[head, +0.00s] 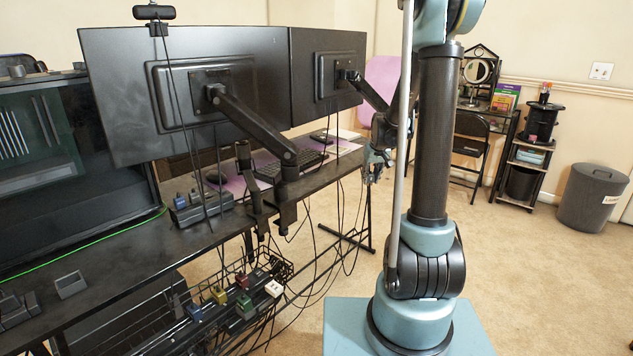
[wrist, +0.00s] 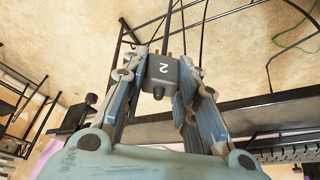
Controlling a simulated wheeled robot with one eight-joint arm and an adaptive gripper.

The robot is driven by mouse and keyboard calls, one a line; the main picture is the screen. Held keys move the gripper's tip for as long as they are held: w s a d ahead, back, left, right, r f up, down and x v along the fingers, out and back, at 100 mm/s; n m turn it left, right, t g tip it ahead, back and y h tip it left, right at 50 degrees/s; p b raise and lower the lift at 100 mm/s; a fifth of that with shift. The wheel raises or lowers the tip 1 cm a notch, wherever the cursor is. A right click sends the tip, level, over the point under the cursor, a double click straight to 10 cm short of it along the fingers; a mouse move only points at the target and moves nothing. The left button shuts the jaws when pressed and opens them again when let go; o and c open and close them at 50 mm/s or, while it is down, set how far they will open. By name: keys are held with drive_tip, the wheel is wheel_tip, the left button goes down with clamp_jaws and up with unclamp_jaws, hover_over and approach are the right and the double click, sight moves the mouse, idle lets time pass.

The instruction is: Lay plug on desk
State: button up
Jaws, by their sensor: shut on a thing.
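A dark grey plug (wrist: 161,72) marked "2" with metal prongs sits between the fingers of my gripper (wrist: 160,62) in the wrist view. My gripper is shut on it. In the head view my gripper (head: 376,162) is beside the far right end of the black desk (head: 105,252), behind the monitor arms; the plug cannot be made out there. The desk's dark edge (wrist: 262,117) shows right of and below the plug in the wrist view, apart from it. Below the plug is carpet.
Two monitors (head: 190,85) on arms stand over the desk. A keyboard (head: 290,165) lies on a pink mat. A power strip (head: 200,208) with plugs is on the desk. A basket (head: 262,300) holding several coloured plugs hangs below, with loose cables.

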drive_tip(key=s+a+r+n+g+y, duration=0.1)
drive_tip(key=s+a+r+n, duration=0.2)
drive_tip(key=s+a+n, duration=0.15)
drive_tip(key=s+a+r+n+g+y, duration=0.1)
drive_tip(key=s+a+r+n+y, duration=0.1)
drive_tip(key=s+a+r+n, duration=0.3)
drive_tip(key=shift+m+t, duration=0.3)
drive_tip(key=shift+m, duration=0.45)
drive_tip(key=w+a, duration=0.3)
drive_tip(key=a, duration=0.1)
drive_tip(key=w+a+f, duration=0.1)
drive_tip(key=w+a, duration=0.2)
drive_tip(key=a, duration=0.1)
drive_tip(key=w+a, duration=0.3)
drive_tip(key=a, duration=0.1)
drive_tip(key=shift+w+f, duration=0.15)
drive_tip(key=shift+w, duration=0.05)
drive_tip(key=shift+f, duration=1.75)
drive_tip(key=o, duration=1.1)
drive_tip(key=shift+f, duration=0.1)
drive_tip(key=shift+o, duration=0.2)
